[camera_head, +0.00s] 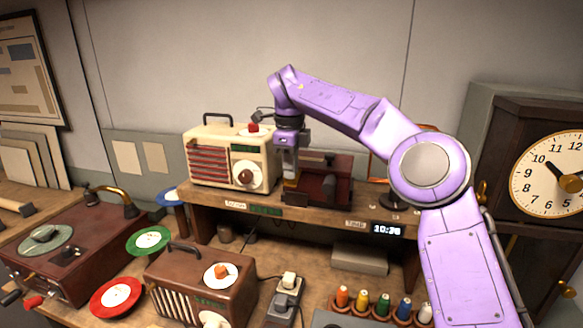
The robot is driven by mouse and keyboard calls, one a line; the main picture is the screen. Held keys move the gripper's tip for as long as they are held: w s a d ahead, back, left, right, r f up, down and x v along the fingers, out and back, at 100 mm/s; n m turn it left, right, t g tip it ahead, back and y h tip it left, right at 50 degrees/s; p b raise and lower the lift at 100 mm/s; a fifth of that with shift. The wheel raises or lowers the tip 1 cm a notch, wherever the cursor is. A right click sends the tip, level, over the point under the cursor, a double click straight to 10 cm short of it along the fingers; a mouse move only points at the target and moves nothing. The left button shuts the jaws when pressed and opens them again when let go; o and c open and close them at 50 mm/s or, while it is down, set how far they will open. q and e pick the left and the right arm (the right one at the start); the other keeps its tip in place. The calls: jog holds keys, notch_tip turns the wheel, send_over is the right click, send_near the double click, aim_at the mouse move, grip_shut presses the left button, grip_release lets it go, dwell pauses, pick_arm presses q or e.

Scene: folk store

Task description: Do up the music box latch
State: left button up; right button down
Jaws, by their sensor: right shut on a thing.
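The music box appears to be the dark red box (338,164) on the raised wooden shelf, right of the cream radio. My right gripper (291,188) points down at the box's left front side, close against it. Its jaws are shut on a small part there, which looks to be the latch. The latch itself is mostly hidden by the fingers, and its exact position cannot be told. My left gripper is not in view.
The cream radio (211,149) stands just left of my right gripper. A brown radio (195,290), a record player (70,240) and several colored spools (362,301) sit on the lower bench. A large clock (548,175) stands at the right.

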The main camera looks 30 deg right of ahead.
notch_tip(320, 180, down, 8)
jog(key=t+h+b, duration=0.9)
jog(key=h+b, duration=0.2)
jog(key=b, duration=1.8)
jog(key=shift+w+d+f+h, duration=0.15)
jog(key=shift+w+f+h, duration=0.05)
jog(key=shift+h, duration=0.1)
jog(key=c, duration=1.2)
grip_release()
jog(key=shift+d, duration=0.1)
jog(key=shift+w+d, duration=0.1)
